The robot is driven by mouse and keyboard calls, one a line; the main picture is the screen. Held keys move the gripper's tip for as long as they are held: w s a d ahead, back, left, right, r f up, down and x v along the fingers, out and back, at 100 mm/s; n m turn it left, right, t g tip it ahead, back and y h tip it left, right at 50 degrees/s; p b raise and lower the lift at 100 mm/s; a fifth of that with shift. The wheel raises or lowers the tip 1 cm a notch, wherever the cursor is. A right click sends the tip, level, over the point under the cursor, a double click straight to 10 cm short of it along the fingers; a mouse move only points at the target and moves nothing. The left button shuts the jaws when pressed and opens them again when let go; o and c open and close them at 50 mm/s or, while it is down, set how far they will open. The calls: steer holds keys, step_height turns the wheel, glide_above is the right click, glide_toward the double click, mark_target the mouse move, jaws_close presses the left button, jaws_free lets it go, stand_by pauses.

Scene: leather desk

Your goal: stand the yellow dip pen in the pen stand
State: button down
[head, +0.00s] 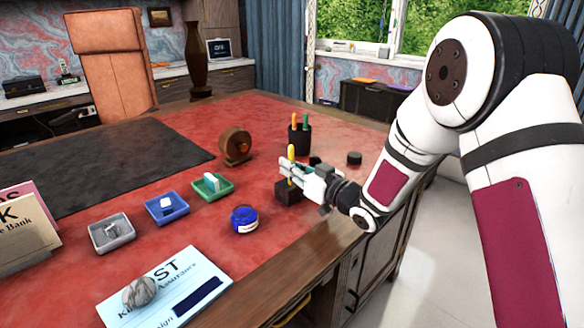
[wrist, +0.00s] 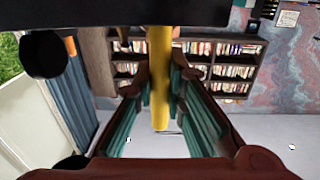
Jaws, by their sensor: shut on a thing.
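The yellow dip pen (head: 291,153) is upright between the fingers of my gripper (head: 290,170). My gripper is shut on it. The pen also shows between the fingers in the wrist view (wrist: 160,85). A small black block (head: 287,192), which looks like the pen stand, sits on the desk directly under the pen. In the wrist view a dark shape across the top edge cuts off one end of the pen. The pen's lower end is hidden, so I cannot tell whether it is inside the block or just above it.
Behind my gripper stands a black cup (head: 299,141) with orange and green pens. A small black cylinder (head: 354,158) is to the right. A brown wheel-shaped dispenser (head: 235,146), a blue round object (head: 244,220) and a green tray (head: 225,188) lie to the left.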

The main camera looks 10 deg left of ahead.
steer(key=c, duration=1.6)
jaws_free()
steer(key=shift+f, duration=0.1)
steer(key=shift+c, duration=0.2)
steer(key=shift+s+d+r, duration=0.1)
steer(key=shift+d+r, duration=0.05)
steer(key=shift+r, duration=0.05)
steer(key=p+v, duration=0.1)
steer(key=v, duration=1)
steer(key=shift+s+d+p, duration=0.25)
steer(key=shift+p, duration=0.05)
